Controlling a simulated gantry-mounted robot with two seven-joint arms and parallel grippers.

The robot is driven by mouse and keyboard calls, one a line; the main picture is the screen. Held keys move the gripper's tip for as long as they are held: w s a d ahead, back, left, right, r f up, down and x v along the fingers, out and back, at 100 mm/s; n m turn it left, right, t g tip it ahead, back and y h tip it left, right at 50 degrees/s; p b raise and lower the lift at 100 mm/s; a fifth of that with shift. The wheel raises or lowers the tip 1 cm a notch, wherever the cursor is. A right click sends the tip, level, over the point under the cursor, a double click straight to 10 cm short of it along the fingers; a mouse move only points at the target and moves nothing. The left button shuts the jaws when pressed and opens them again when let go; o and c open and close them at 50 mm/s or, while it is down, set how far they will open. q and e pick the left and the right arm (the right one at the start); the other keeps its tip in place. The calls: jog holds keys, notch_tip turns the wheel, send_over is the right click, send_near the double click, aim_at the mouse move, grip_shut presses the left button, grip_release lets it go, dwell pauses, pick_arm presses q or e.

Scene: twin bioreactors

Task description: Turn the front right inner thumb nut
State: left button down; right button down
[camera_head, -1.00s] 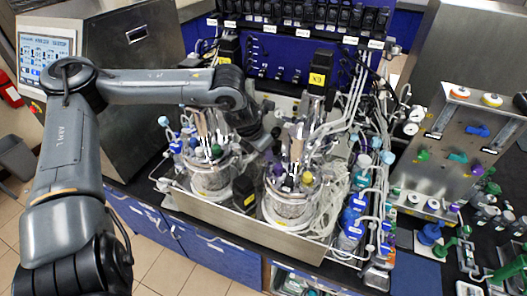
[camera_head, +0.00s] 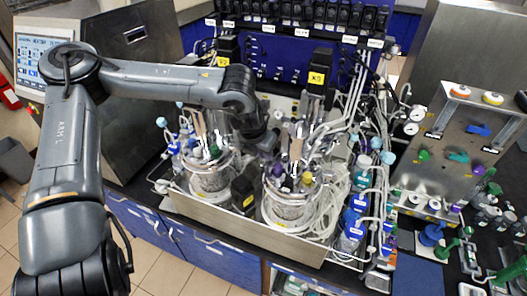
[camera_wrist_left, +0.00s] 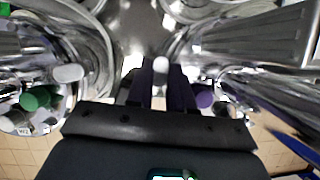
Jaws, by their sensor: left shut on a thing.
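Two glass vessels with crowded metal head plates stand side by side, the left vessel (camera_head: 208,183) and the right vessel (camera_head: 288,213). My left gripper (camera_head: 268,145) points down between their tops, close to the inner side of the right one. In the left wrist view its dark, purple-tinted fingers (camera_wrist_left: 160,88) are shut on a small part with a pale rounded top, which seems to be the thumb nut (camera_wrist_left: 160,65). In the head view my gripper and the fittings hide the nut. I cannot tell how far it is turned. My right gripper does not show.
Tubes, steel fittings and colored caps crowd the space around the vessels. A green cap (camera_wrist_left: 36,98) and a purple cap (camera_wrist_left: 204,97) flank the fingers. A metal tray wall (camera_head: 225,222) runs along the front. A tilted steel panel (camera_head: 460,150) stands at right.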

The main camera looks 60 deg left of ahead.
pick_arm(q)
jog(key=c, duration=1)
grip_release()
jog(key=b+v, duration=0.1)
jog(key=v, duration=1)
jog(key=shift+s, duration=0.1)
